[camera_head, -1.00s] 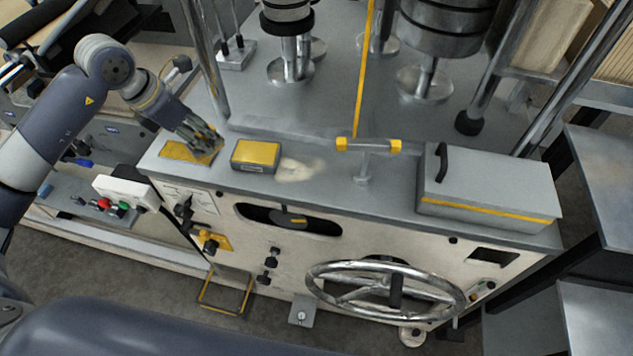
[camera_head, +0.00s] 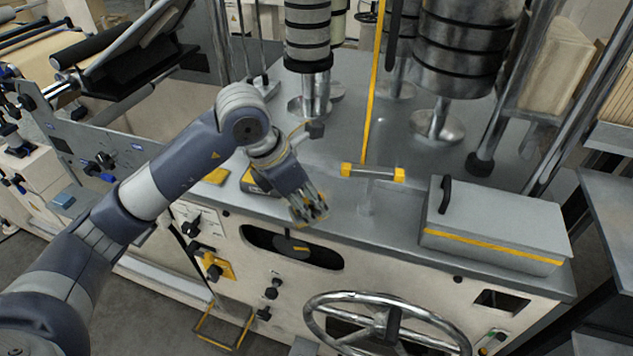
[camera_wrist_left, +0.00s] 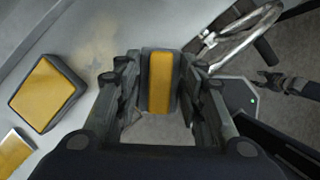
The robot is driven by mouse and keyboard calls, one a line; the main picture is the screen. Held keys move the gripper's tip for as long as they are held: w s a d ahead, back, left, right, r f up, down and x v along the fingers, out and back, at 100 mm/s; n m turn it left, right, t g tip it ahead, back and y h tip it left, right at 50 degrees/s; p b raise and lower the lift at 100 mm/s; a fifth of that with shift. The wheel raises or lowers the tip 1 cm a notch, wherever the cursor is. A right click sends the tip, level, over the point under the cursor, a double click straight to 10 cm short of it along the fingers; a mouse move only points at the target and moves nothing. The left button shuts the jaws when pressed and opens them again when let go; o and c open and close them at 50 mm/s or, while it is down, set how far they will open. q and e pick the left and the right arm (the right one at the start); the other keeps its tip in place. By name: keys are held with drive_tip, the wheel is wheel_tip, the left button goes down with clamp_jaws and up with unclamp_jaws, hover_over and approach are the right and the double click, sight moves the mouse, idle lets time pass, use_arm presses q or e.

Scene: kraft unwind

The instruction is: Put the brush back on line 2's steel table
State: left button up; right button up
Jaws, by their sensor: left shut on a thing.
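My left gripper (camera_head: 310,212) is over the front edge of the steel table (camera_head: 335,218). In the left wrist view its fingers (camera_wrist_left: 165,110) are shut on a narrow dark block with a yellow top, which I take as the brush (camera_wrist_left: 160,80). The gripper largely hides this block in the head view. I cannot tell whether it touches the table. What looks like my right gripper (camera_wrist_left: 275,82) shows small at the right of the left wrist view, over the floor; its jaws are unclear.
A yellow-topped block (camera_wrist_left: 44,92) and a flat yellow patch (camera_head: 216,176) lie left of my gripper. A yellow-ended T-shaped handle (camera_head: 372,172) and grey lidded box (camera_head: 495,225) stand to the right. A handwheel (camera_head: 385,322) is below. Rollers (camera_head: 308,35) stand behind.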

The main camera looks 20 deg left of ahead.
use_arm(q)
drive_tip(key=w, duration=0.2)
drive_tip(key=w+p, duration=0.1)
drive_tip(key=w, duration=0.2)
drive_tip(key=w+a+p, duration=0.1)
drive_tip(key=w, duration=0.2)
drive_tip(key=shift+w+f, duration=0.2)
drive_tip(key=shift+f, duration=0.05)
drive_tip(key=shift+w+a+f, duration=0.1)
drive_tip(key=shift+w+a, duration=0.05)
drive_tip(key=shift+w, duration=0.2)
drive_tip(key=shift+w+f+p, duration=0.1)
drive_tip(key=shift+f+p, duration=0.1)
drive_tip(key=shift+p, duration=0.15)
wheel_tip(320, 180, down, 2)
drive_tip(key=shift+f+p, duration=0.1)
drive_tip(key=shift+p, duration=0.55)
drive_tip(key=shift+f, duration=0.5)
drive_tip(key=shift+f, duration=0.15)
drive_tip(key=o, duration=1)
